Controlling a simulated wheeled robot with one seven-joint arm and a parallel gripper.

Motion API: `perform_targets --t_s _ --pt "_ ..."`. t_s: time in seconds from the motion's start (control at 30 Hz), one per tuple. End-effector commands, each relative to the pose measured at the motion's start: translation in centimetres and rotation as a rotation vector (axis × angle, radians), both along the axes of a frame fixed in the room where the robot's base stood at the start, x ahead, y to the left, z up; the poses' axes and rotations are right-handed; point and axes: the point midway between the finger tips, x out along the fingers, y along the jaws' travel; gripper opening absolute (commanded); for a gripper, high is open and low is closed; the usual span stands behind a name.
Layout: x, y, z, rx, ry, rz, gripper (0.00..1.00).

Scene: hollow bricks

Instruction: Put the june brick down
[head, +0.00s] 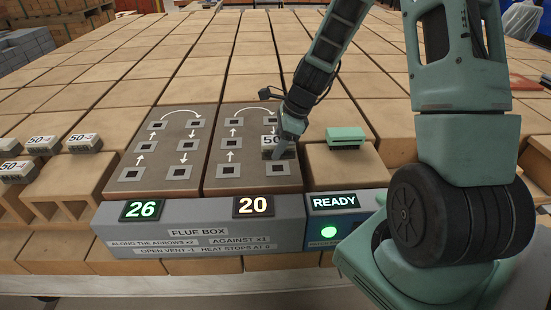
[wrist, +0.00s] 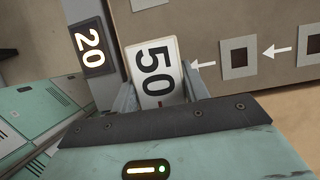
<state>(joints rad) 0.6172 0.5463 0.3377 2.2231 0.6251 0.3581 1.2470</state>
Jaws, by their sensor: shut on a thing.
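My gripper (head: 283,146) is shut on a grey brick (head: 269,152) with a white top label reading 50. In the wrist view the brick's label (wrist: 155,72) shows between the two fingers of my gripper (wrist: 160,88). Whether this is the june brick I cannot read. I cannot tell whether the brick touches the panel. The nearest right vent (head: 276,169) is uncovered.
The left panel (head: 160,150) has open vents and arrows. Displays read 26 (head: 143,209) and 20 (head: 254,206). A READY sign (head: 335,202) has a green light. A green block (head: 346,135) sits on the brick to the right. Several labelled 50 bricks (head: 43,146) stand at left.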

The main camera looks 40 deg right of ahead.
Motion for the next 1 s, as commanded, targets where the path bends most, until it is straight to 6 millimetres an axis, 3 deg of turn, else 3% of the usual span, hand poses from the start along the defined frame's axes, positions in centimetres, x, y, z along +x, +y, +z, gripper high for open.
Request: perform_targets --t_s 0.4,0.87,0.9,0.93,1.0 --pt "0.0 0.0 -4.6 0.002 0.000 -0.001 0.10" --pt "0.1 0.0 -5.4 -0.001 -0.002 0.000 0.10" --pt "0.0 0.0 -5.3 -0.001 -0.002 0.000 0.56" --pt "0.1 0.0 -5.3 -0.001 -0.002 0.000 0.65" --pt "0.0 0.0 -5.3 -0.001 -0.001 0.001 0.67"
